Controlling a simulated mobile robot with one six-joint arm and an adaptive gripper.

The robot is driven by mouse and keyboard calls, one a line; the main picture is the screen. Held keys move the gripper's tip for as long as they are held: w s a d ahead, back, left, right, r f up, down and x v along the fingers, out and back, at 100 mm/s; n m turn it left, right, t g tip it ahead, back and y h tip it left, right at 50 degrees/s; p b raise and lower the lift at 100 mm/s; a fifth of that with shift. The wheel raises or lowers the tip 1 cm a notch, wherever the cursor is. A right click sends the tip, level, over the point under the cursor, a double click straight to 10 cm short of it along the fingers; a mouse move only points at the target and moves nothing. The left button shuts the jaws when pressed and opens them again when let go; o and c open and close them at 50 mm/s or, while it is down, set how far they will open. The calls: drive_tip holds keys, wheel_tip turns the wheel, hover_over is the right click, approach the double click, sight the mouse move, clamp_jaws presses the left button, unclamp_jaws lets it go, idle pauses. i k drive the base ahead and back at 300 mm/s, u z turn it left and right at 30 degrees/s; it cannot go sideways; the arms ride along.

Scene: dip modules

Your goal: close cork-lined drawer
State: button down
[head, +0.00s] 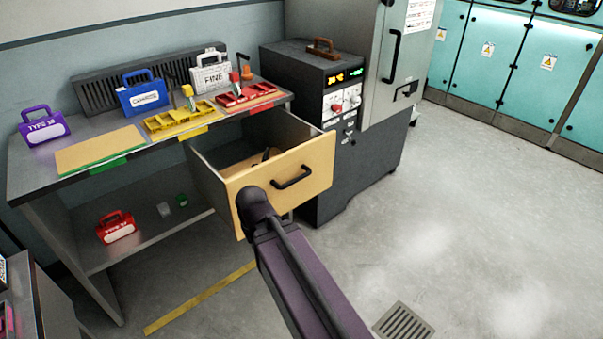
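The drawer (300,170) has a light wooden front with a black bar handle (292,178). It is pulled well out from under the right end of the workbench. Its inside shows a tan floor, with a small dark object (266,155) in it that I cannot make out. My arm reaches up from the bottom of the view, and its dark rounded joint overlaps the lower left of the drawer front. I cannot tell whether it touches the front. My gripper's fingers do not show.
The workbench (45,170) holds a yellow tray (180,120), a red tray (245,95), a tan mat (100,150) and several tagged cases. A dark machine cabinet (375,150) stands close right of the drawer. The floor in front and to the right is clear, with a drain grate (403,322).

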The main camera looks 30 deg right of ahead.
sight(300, 167)
drive_tip(key=u, duration=1)
drive_tip(key=k, duration=0.35)
drive_tip(key=z, duration=2.9)
drive_tip(key=i, duration=0.15)
drive_tip(key=u, duration=0.7)
